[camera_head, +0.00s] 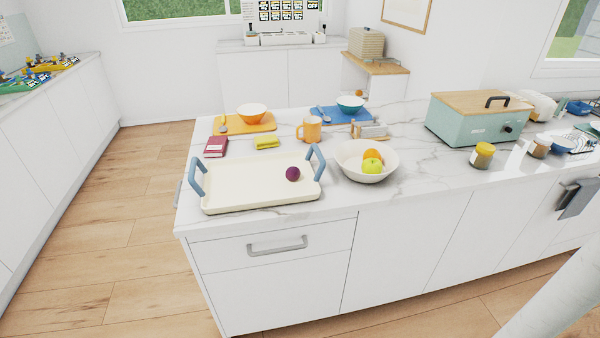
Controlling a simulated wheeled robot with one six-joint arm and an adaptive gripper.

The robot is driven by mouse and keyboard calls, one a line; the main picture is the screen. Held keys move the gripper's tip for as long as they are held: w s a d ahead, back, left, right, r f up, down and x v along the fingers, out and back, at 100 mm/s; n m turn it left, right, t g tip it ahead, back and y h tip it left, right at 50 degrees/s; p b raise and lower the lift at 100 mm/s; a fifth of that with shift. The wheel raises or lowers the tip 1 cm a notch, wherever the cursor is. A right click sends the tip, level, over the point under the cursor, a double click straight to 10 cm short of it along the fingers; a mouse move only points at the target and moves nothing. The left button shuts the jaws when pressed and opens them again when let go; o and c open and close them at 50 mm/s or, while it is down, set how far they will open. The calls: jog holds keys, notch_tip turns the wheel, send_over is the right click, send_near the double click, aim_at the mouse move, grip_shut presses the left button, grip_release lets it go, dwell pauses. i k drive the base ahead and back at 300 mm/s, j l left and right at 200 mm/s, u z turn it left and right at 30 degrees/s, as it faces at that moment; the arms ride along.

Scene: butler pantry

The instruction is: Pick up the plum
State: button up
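The plum (293,174) is a small, round, dark purple fruit. It lies in the right half of a cream tray (240,194) with blue upright handles. The tray stands at the left front of the marble island counter. Nothing covers the plum from this view. My gripper is not in view. A pale rounded shape at the lower right edge may be part of my arm.
Right of the tray, a white bowl (352,164) holds an orange and a green apple. Behind the tray are a red book (215,147), a yellow cloth (266,142) and an orange mug (310,129). A teal cooker (470,122) stands further right. The floor left of the island is clear.

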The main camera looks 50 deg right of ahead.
aim_at(294, 172)
jog(key=l+z, duration=0.1)
jog(key=z, duration=0.65)
jog(key=l+z, duration=0.1)
jog(key=z, duration=0.3)
jog(key=k+j, duration=0.1)
jog(key=j, duration=0.35)
jog(key=k+j, duration=0.15)
jog(key=j, duration=0.3)
